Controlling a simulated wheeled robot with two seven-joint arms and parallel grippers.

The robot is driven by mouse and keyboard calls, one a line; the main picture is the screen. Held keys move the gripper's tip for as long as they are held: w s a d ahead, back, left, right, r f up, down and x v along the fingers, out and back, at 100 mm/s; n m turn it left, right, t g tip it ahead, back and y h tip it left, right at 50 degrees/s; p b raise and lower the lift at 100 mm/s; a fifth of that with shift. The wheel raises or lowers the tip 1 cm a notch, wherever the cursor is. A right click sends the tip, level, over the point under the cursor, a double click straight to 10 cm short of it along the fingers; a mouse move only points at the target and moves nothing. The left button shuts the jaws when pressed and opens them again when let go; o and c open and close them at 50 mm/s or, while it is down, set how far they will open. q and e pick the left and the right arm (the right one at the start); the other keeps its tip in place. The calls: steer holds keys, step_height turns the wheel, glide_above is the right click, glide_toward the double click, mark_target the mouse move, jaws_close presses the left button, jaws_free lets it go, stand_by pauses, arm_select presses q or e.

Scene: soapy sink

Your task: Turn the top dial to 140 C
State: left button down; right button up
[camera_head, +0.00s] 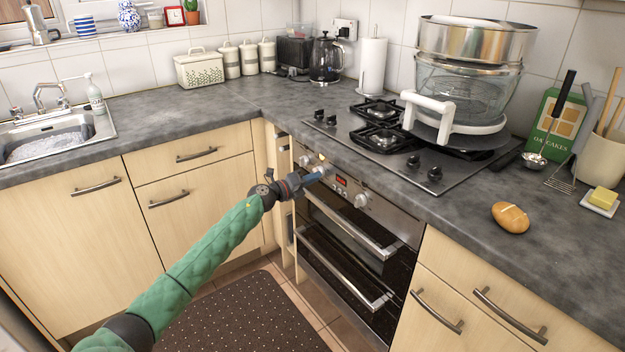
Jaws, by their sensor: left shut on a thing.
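The built-in oven has a steel control panel (340,184) with a lit red display (341,181) in its middle. A round dial (361,200) sits to the right of the display and is clear of my gripper. Another dial (322,169) sits to the left of the display, partly covered by my fingers. My left gripper (315,175) reaches in from the left and is shut on this left dial. The dial's marks and the temperature reading are too small to read. My right gripper is not in view.
Two oven door handles (350,228) run below the panel. The hob (395,140) above has its own black knobs (434,174) and a stacked glass cooker (465,85). A dotted mat (240,315) lies on the floor.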

arm_select(q)
steer(key=c, duration=1.5)
jaws_free()
steer(key=shift+f, duration=0.1)
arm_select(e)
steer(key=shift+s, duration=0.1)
arm_select(q)
steer(key=shift+v, duration=3.9)
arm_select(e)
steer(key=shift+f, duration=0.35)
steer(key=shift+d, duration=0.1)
